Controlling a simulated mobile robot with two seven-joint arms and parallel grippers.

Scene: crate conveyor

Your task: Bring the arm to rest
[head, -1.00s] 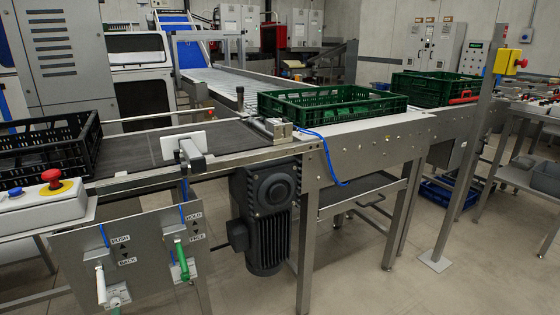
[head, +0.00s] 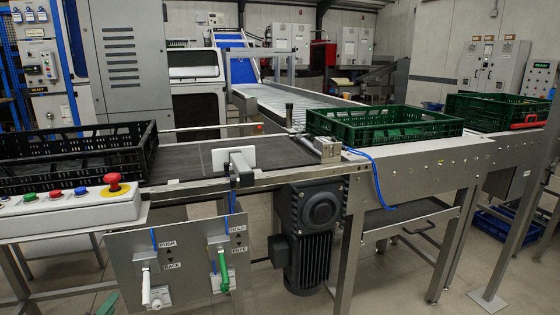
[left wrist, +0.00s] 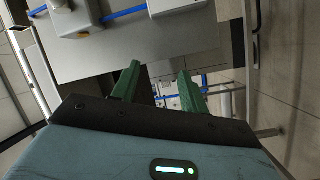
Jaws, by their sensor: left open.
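My right gripper is not in view.
A black crate (head: 143,139) sits on the conveyor at left, behind a button box (head: 70,212) with a red knob. A green crate (head: 455,123) stands at the conveyor's right part, and another (head: 500,98) stands farther right. A motor (head: 308,245) hangs below the conveyor.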

